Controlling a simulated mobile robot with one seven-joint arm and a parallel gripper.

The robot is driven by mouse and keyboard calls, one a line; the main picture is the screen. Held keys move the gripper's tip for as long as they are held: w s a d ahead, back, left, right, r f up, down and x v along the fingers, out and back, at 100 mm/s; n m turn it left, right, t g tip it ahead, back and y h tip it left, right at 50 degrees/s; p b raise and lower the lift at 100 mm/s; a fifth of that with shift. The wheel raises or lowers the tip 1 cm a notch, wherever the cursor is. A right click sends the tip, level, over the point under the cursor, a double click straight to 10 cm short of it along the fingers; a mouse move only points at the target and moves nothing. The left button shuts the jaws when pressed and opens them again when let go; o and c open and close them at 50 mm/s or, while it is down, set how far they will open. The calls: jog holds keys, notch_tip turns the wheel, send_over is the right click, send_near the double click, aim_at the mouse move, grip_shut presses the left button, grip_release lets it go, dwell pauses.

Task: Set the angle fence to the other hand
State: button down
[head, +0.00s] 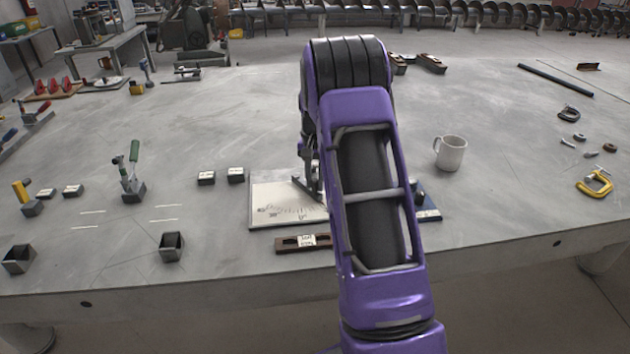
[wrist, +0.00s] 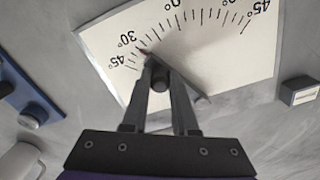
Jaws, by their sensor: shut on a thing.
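The angle fence's white plate (head: 262,215) lies flat on the grey table, partly hidden behind my arm. In the wrist view the plate (wrist: 225,62) carries a printed scale with 0 in the middle and 45 at each end. My gripper (wrist: 160,80) is shut on a dark round knob (wrist: 160,82) over the plate; it also shows in the head view (head: 310,190). A dark fence bar (wrist: 203,94) runs out behind the fingers to the lower right.
A white mug (head: 450,153) and a blue-based fixture (head: 428,215) stand right of my arm. Small black blocks (head: 206,178) and a green-handled clamp (head: 132,180) stand to the left. The table behind is mostly clear.

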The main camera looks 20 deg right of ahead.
jog(key=shift+a+r, duration=0.1)
dwell(0.5)
jog(key=a+m+p, duration=0.1)
jog(key=a+m, duration=0.1)
jog(key=m, duration=0.1)
jog(key=shift+a+r+m+p, duration=0.1)
jog(key=shift+a+m+p, duration=0.2)
jog(key=shift+p, duration=0.1)
jog(key=a+m+p, duration=0.1)
jog(key=a+m, duration=0.1)
jog(key=shift+w+m, duration=0.1)
jog(key=shift+m, duration=0.2)
jog(key=a+m+p, duration=0.1)
jog(key=w+a+m, duration=0.1)
jog(key=m, duration=0.1)
jog(key=shift+p, duration=0.4)
jog(key=shift+w+a+m+p, duration=0.25)
jog(key=shift+w+a+m, duration=0.1)
jog(key=shift+m, duration=0.35)
jog(key=shift+w+a+m+p, duration=0.25)
jog(key=shift+w+a+m, duration=0.05)
jog(key=shift+m, duration=0.4)
jog(key=c, duration=0.7)
grip_release()
